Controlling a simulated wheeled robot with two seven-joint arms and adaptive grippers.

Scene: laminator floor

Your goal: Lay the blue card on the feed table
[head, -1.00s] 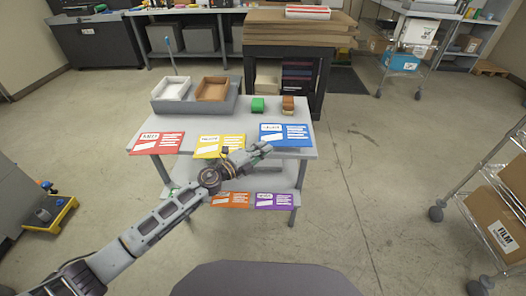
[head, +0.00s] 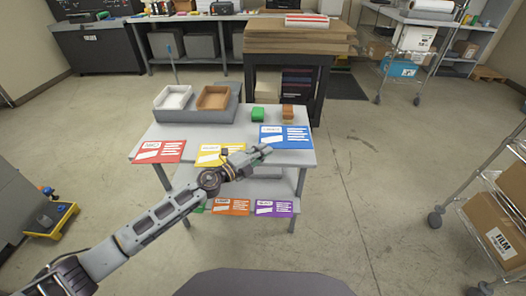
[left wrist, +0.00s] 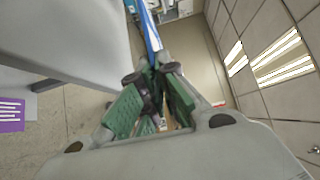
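The blue card (head: 286,138) has white print and shows over the right part of the grey table (head: 300,158). My left gripper (head: 267,149) is at its front left edge. In the left wrist view the card (left wrist: 151,32) is seen nearly edge-on, a thin blue and white strip running in between the fingertips of my left gripper (left wrist: 154,72), which are closed on it. The card appears held just above the tabletop; the exact gap is hard to judge. My right gripper is out of view. I cannot identify a feed table for certain.
A red card (head: 158,151) and a yellow card (head: 217,153) lie along the table's front. Orange (head: 231,207) and purple (head: 274,208) cards lie on the lower shelf.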

